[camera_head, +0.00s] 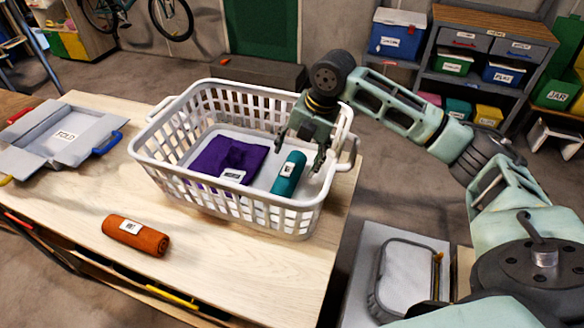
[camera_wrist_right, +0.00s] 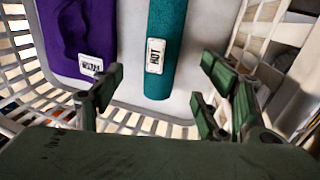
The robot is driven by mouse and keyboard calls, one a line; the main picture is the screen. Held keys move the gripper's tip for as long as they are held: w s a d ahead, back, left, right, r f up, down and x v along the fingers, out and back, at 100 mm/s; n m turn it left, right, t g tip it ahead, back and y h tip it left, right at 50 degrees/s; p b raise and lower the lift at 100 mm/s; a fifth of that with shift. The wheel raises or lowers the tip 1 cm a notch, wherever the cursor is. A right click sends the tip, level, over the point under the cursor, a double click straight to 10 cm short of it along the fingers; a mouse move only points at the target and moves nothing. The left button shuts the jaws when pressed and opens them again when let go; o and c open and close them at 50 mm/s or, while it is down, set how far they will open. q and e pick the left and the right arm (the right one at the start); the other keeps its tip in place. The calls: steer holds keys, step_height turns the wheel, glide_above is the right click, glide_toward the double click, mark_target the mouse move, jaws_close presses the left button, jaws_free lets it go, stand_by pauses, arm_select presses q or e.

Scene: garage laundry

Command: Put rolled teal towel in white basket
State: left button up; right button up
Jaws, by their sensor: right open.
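The rolled teal towel (camera_head: 289,174) lies inside the white basket (camera_head: 170,165), on its floor at the right side. It has a white tag. In the right wrist view the teal towel (camera_wrist_right: 168,45) extends from the top edge to between my fingers. My right gripper (camera_head: 300,160) is open over the basket, with its fingers apart on either side of the towel and not closed on it. It also shows in the right wrist view (camera_wrist_right: 160,95). My left gripper is not in view.
A folded purple cloth (camera_head: 228,155) lies in the basket left of the teal towel. A rolled orange towel (camera_head: 136,236) lies on the wooden table (camera_head: 235,265) in front of the basket. A grey folding board (camera_head: 62,135) is at the left. The table's front middle is clear.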

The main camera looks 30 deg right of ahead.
steer(key=shift+v, duration=1.5)
